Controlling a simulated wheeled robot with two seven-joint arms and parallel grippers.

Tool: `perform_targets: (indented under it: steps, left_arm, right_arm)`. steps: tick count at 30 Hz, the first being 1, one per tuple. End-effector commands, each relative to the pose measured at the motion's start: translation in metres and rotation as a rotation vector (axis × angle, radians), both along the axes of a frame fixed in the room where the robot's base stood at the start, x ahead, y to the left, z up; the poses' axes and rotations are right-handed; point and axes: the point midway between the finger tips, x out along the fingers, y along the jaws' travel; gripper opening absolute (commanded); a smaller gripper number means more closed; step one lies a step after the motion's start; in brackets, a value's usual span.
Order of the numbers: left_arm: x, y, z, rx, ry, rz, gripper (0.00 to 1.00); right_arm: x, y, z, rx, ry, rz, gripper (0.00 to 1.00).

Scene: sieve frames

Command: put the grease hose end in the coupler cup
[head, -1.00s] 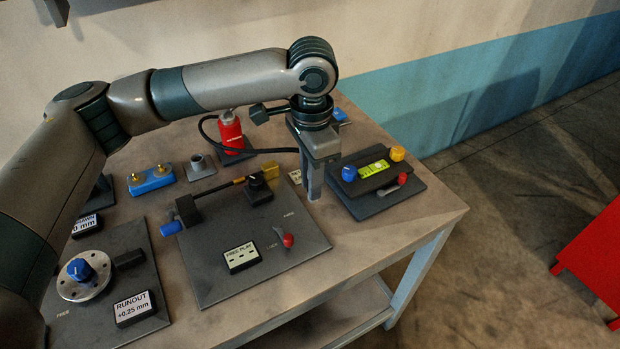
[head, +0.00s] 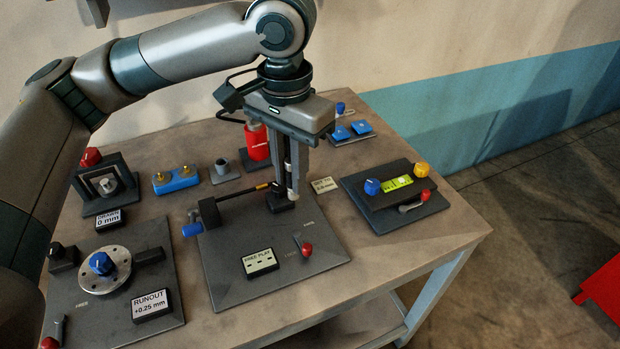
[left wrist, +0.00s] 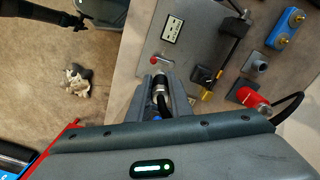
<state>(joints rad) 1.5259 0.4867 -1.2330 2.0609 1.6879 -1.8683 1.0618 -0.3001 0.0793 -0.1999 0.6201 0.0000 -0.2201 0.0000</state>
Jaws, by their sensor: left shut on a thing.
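My left gripper (head: 293,192) is shut on the grease hose end (head: 288,166), a silver fitting on a black hose. It is upright above the right side of the free-play plate. In the left wrist view the hose end (left wrist: 161,86) sits between the fingers, its black hose running below it. The coupler cup (head: 222,166), a small grey cup on a square base, stands left of the red grease canister (head: 257,143). The cup also shows in the left wrist view (left wrist: 257,63), apart from the gripper.
The free-play plate (head: 225,282) carries a rod, black blocks and a red-tipped lever (head: 306,249). A blue block with brass fittings (head: 176,180) is left of the cup. A level fixture (head: 398,190) stands right. Bare tabletop lies between the plates.

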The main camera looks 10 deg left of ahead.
Motion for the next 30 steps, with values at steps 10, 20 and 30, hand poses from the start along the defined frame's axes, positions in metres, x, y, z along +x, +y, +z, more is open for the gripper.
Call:
perform_targets:
  steps: [10, 20, 30]
  left_arm:
    - [-0.013, 0.015, 0.021, 0.001, 0.0, 0.123, 0.0]
    - [-0.013, 0.015, 0.021, 0.0, 0.0, 0.126, 0.0]
    - [0.004, -0.005, 0.021, -0.001, 0.001, 0.193, 0.0]
  right_arm:
    - [0.0, 0.0, 0.0, 0.0, 0.0, 0.0, 0.6]
    - [0.0, 0.0, 0.0, 0.0, 0.0, 0.0, 0.6]
    - [0.0, -0.001, 0.0, 0.0, 0.0, 0.0, 0.6]
